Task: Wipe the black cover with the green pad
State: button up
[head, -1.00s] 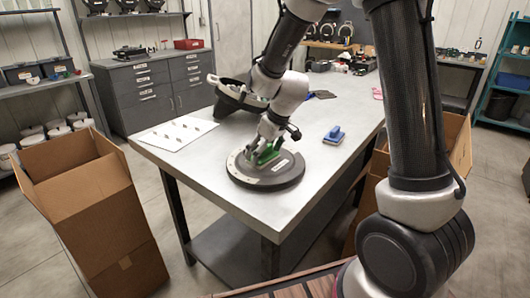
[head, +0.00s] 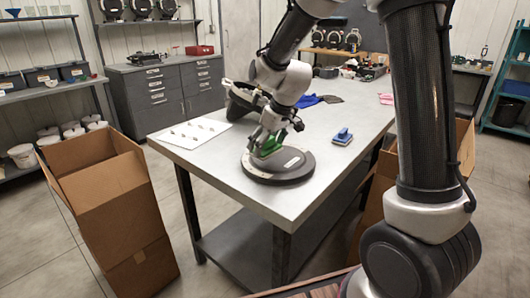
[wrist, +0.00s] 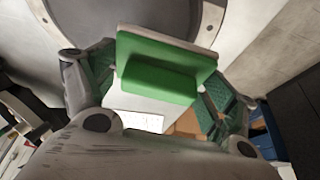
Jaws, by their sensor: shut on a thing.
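The black cover (head: 285,174) is a round dark disc with a pale rim and a white label, lying flat near the table's front corner. It also shows at the top of the wrist view (wrist: 150,12). My gripper (head: 264,147) is shut on the green pad (wrist: 158,75), which has a green grip block on a flat backing. The pad is over the left and back part of the cover. Its underside is hidden, so I cannot tell whether it touches the cover.
The grey table (head: 236,200) also bears a blue-topped block (head: 343,136) right of the cover, a white sheet with small parts (head: 190,132), a dark hopper-like vessel (head: 240,99), and a blue cloth (head: 307,99). An open cardboard box (head: 105,195) stands at the left.

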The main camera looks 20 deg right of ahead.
jog(key=shift+r, duration=1.95)
